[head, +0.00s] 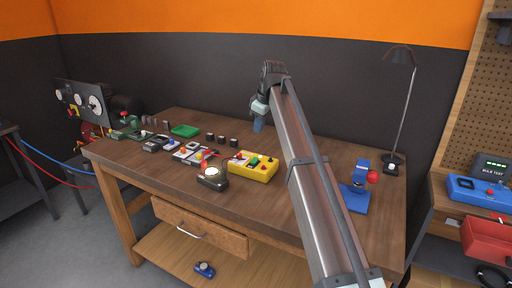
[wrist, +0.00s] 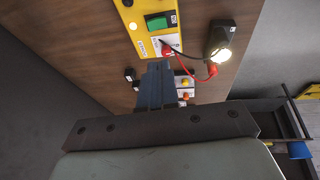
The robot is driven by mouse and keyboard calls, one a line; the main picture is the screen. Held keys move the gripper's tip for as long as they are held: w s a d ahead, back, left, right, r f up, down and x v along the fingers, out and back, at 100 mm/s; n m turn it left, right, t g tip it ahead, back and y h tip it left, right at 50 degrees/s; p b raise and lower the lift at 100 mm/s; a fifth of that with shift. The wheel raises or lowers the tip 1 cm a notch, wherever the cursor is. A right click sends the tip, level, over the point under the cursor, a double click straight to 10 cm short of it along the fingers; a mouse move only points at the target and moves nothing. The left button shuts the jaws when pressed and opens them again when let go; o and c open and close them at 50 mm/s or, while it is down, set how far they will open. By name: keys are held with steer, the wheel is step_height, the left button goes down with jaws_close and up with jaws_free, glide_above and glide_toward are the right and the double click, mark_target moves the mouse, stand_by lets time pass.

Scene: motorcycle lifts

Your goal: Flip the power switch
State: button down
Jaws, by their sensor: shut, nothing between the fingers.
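A yellow box (head: 250,172) lies on the wooden workbench. A green rocker switch (wrist: 157,22) sits on its face (wrist: 137,46); I cannot tell clearly which way the rocker is tipped. A small white light (wrist: 132,26) glows beside it. My gripper (head: 259,124) is above the bench, behind the yellow box in the head view. In the wrist view its blue fingers (wrist: 154,82) are together with nothing between them. The fingertips point toward the lower end of the yellow box, apart from the green switch.
A black lamp unit (head: 212,181), lit white, stands left of the yellow box; red leads reach it (wrist: 219,40). Small coloured devices (head: 190,152) and a green block (head: 185,131) lie further left.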

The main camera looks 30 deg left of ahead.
glide_above(254, 159)
steer(key=s+d, duration=0.1)
step_height(254, 159, down, 12)
steer(key=shift+r, duration=0.2)
steer(key=shift+w+f, duration=0.3)
steer(key=shift+f, duration=0.45)
